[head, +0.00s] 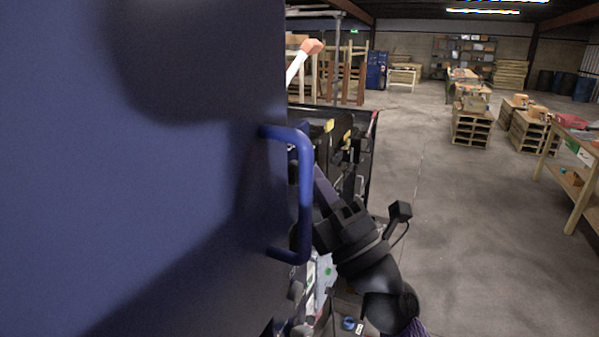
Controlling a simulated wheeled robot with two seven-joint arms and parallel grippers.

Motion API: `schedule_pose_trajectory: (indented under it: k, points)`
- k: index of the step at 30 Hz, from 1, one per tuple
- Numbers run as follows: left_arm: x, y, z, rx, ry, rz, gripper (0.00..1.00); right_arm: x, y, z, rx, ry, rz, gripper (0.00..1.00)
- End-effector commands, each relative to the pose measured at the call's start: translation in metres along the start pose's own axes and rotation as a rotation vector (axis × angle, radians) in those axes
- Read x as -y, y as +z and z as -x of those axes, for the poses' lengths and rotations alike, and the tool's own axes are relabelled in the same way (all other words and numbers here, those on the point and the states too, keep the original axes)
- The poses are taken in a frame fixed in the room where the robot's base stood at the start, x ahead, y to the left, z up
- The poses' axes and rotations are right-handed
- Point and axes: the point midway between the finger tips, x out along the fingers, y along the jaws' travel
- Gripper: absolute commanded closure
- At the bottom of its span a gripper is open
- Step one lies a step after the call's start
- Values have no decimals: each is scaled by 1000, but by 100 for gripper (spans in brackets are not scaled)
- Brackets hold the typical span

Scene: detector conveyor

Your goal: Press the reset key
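A large dark blue panel (140,180) fills the left half of the head view. A blue bar handle (306,190) stands out from its right edge. My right gripper (322,192) comes up from the lower right, with its fingers just right of and partly behind the handle. I cannot tell whether it touches the handle or whether the fingers are apart. I cannot make out a reset key. A small round blue part (348,323) and a green spot (327,271) show low in the view, below my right gripper. My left gripper is not in view.
A dark open frame or housing (362,140) with yellow labels stands just behind my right gripper. Wooden pallets (470,128) with boxes and a wooden workbench (565,180) stand to the right. The concrete floor (470,240) between is clear.

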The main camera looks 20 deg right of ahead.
Motion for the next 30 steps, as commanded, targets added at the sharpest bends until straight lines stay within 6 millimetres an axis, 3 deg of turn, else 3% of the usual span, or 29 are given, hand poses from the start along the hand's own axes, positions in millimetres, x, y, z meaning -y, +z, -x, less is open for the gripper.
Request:
schedule_pose_trajectory:
  k: [30]
  points:
    - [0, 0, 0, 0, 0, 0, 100, 5, -5, -7, 1, 0, 0, 100]
